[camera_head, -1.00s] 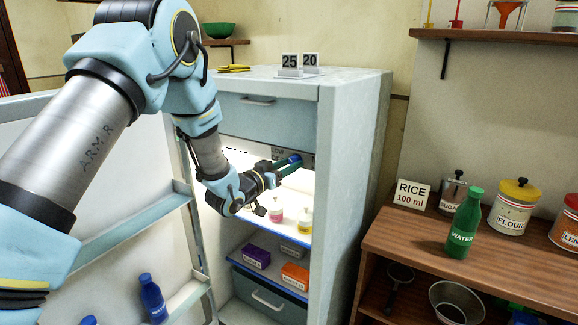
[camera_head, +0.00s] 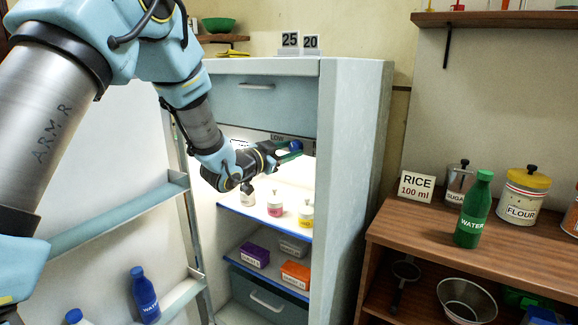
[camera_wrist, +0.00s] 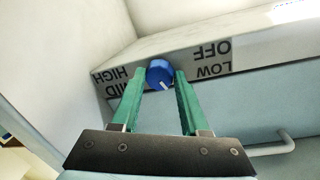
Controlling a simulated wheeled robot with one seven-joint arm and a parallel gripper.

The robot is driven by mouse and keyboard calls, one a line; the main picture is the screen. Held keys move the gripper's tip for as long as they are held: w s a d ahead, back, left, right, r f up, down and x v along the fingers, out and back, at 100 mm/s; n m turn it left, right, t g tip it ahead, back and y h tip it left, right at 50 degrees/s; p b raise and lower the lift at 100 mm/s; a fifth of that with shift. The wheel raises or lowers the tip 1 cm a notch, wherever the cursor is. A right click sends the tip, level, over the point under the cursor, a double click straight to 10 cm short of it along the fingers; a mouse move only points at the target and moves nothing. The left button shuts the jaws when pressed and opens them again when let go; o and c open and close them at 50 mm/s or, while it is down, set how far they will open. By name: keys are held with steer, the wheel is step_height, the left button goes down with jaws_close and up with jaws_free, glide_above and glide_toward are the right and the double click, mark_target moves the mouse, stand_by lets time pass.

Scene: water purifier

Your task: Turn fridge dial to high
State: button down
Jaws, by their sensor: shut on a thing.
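The fridge dial (camera_wrist: 159,74) is a small blue knob with a white mark on a light panel inside the open fridge. Upside down in the wrist view, OFF and LOW are to its right, MID and HIGH to its left. The white mark points downward and slightly right there, between LOW and MID. My gripper (camera_wrist: 161,88) has its green fingers shut on the dial, one on each side. In the head view the dial (camera_head: 296,146) shows at my gripper (camera_head: 291,153), near the LOW label; the fingers are partly hidden.
The fridge door (camera_head: 115,190) stands open at the left. Below the dial, a shelf (camera_head: 275,223) holds small bottles, with purple and orange boxes lower down. A wooden counter (camera_head: 480,245) with a green water bottle (camera_head: 473,210) is at the right.

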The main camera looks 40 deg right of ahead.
steer(key=m+t+b, duration=0.1)
steer(key=m+b, duration=0.6)
steer(key=b, duration=0.5)
steer(key=m+t+y+b, duration=0.1)
steer(key=m+b, duration=0.6)
steer(key=b, duration=0.6)
steer(key=shift+s+f+m, duration=0.15)
steer(key=shift+s+m, duration=0.05)
steer(key=shift+m, duration=0.1)
steer(key=m+b, duration=0.2)
steer(key=shift+r+b, duration=0.2)
steer(key=shift+b, duration=0.2)
steer(key=shift+r, duration=0.1)
steer(key=shift+c, duration=2)
jaws_free()
steer(key=shift+d, duration=0.1)
